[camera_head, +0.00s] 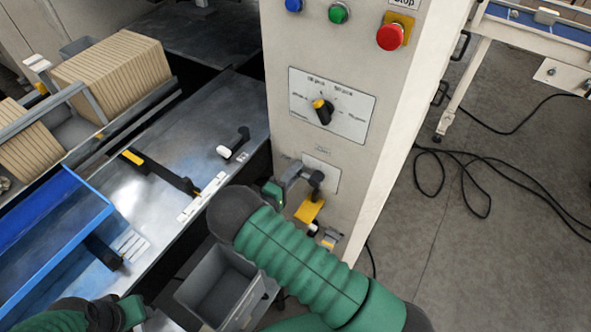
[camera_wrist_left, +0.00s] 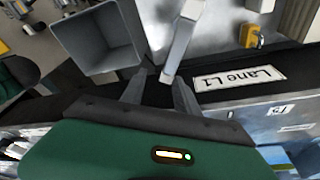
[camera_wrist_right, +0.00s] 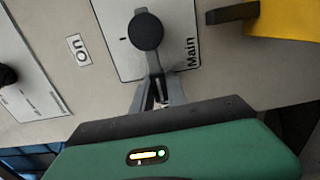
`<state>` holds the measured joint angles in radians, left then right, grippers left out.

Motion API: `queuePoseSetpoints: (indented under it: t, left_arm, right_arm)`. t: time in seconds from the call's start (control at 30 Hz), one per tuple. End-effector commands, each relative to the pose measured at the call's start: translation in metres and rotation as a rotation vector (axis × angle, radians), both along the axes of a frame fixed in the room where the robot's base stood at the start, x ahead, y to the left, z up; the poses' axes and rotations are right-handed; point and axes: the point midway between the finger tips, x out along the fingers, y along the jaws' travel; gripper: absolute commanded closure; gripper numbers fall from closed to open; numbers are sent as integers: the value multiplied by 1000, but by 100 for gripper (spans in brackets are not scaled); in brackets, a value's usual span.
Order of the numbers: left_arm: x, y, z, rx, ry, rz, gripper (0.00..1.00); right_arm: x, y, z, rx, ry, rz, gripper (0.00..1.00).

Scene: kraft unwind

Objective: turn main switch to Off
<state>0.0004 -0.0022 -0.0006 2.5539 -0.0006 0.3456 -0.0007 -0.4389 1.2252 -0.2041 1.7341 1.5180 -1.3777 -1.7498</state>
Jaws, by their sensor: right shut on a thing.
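The main switch has a round black knob (camera_wrist_right: 147,31) on a pale plate lettered "Main" (camera_wrist_right: 180,60) in the right wrist view. In the head view its plate (camera_head: 331,180) is on the lower front of the beige cabinet, partly hidden by my right gripper (camera_head: 291,181). In the right wrist view my right gripper (camera_wrist_right: 156,95) is shut on the switch's lever, which runs from the knob toward my palm.
A selector dial (camera_head: 322,111) and a red stop button (camera_head: 391,37) are higher on the cabinet. A yellow part (camera_head: 309,211) sits just below the switch. A grey bin (camera_head: 218,287) stands below my right forearm. Black cables (camera_head: 470,165) lie on the right floor.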

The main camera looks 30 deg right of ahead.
Motion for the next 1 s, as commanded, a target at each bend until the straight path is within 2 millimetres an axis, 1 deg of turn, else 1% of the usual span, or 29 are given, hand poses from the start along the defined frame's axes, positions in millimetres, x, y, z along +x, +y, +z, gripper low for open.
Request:
queuePoseSetpoints:
  t: [0.03, 0.47, 0.5, 0.63, 0.9, 1.0]
  left_arm:
    - [-4, 0, -3, 0, 11, 1, 64]
    - [-6, -1, -5, -1, 19, 1, 64]
    - [-6, -1, -5, -1, 19, 1, 64]
    - [-6, -1, -5, -1, 19, 1, 64]
    - [-6, -1, -5, -1, 20, 2, 64]
    - [-6, -1, -4, -1, 21, 2, 64]
  right_arm:
    - [3, 7, -5, 8, 11, 19, 100]
    - [3, 9, -8, 9, 24, 25, 100]
    - [3, 9, -8, 9, 24, 25, 77]
    - [3, 8, -7, 9, 21, 24, 60]
    - [3, 7, -5, 7, 15, 23, 60]
    - [3, 7, -2, 21, -15, 23, 60]
